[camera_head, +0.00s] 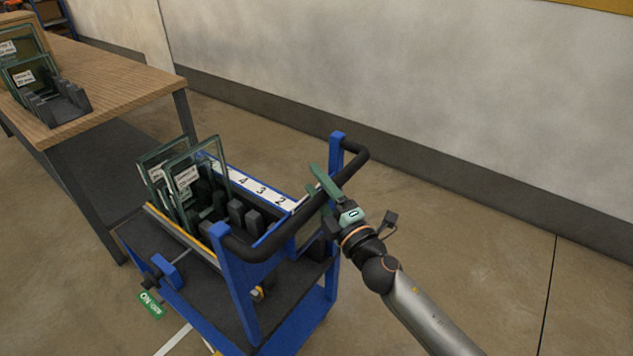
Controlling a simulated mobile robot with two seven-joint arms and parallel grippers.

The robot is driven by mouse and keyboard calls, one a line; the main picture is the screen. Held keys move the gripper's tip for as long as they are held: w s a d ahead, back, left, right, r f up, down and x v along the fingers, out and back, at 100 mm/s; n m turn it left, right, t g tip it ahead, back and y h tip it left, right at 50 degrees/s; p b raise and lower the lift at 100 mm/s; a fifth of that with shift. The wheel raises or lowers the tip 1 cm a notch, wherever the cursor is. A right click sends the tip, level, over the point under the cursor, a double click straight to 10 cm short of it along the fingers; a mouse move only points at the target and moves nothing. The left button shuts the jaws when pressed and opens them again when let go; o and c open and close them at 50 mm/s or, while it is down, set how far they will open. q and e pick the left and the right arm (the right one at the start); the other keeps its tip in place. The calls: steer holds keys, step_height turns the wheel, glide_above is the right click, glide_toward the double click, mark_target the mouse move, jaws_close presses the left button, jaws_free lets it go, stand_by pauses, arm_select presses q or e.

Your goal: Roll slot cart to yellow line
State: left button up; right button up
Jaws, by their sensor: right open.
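The slot cart (240,303) has a blue frame, dark shelves and a black push handle (265,243) on its right side. Its top rack holds framed glass panels (186,180) upright, beside dark slot blocks and a white strip (262,190) with numbers. My right gripper (322,186) is open at the handle's far half. Its green fingers overlap the bar; I cannot tell whether they touch it. My left gripper is out of view.
A wooden table (115,85) with glass panels in a dark rack (60,105) stands at the left, close to the cart. A green ON label (151,306) is low by the cart. A wall (420,90) runs behind. The floor (500,270) at right is clear.

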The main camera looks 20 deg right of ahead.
steer(key=shift+w, duration=0.1)
steer(key=shift+c, duration=0.3)
jaws_close()
stand_by(1.1)
